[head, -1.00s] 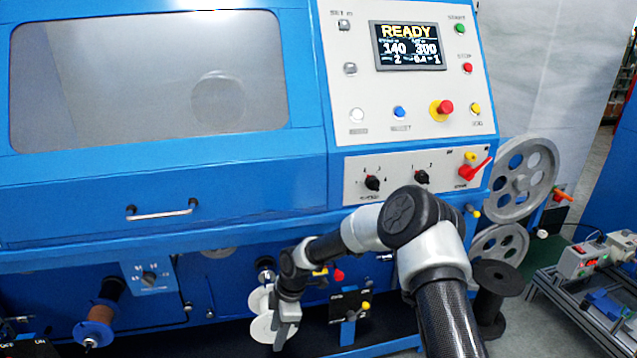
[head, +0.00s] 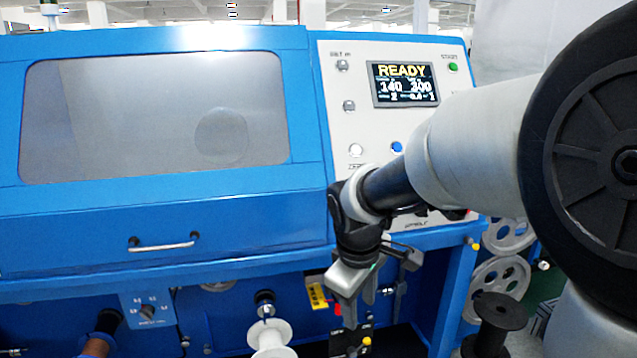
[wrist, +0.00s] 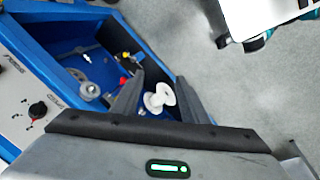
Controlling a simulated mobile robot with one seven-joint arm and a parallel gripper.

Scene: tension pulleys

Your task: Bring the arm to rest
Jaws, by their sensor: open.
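My gripper (head: 359,305) hangs in front of the blue machine (head: 150,218), pointing down, below the control panel. Its two fingers are apart, with nothing between them that I can see in the head view. In the wrist view my gripper (wrist: 158,95) shows both fingers spread, with a white spool (wrist: 160,98) showing beyond the gap, apart from the fingers. The white spool (head: 270,337) sits on the machine's lower front, left of my gripper in the head view. My arm crosses the right side of the head view and hides part of the control panel.
The machine's screen (head: 404,84) reads READY. A handle (head: 163,244) sticks out on the cover. A copper-coloured spool (head: 97,346) is at lower left. A black spool (head: 497,318) and grey pulleys (head: 500,282) stand at right. Grey floor (wrist: 245,85) lies beside the machine.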

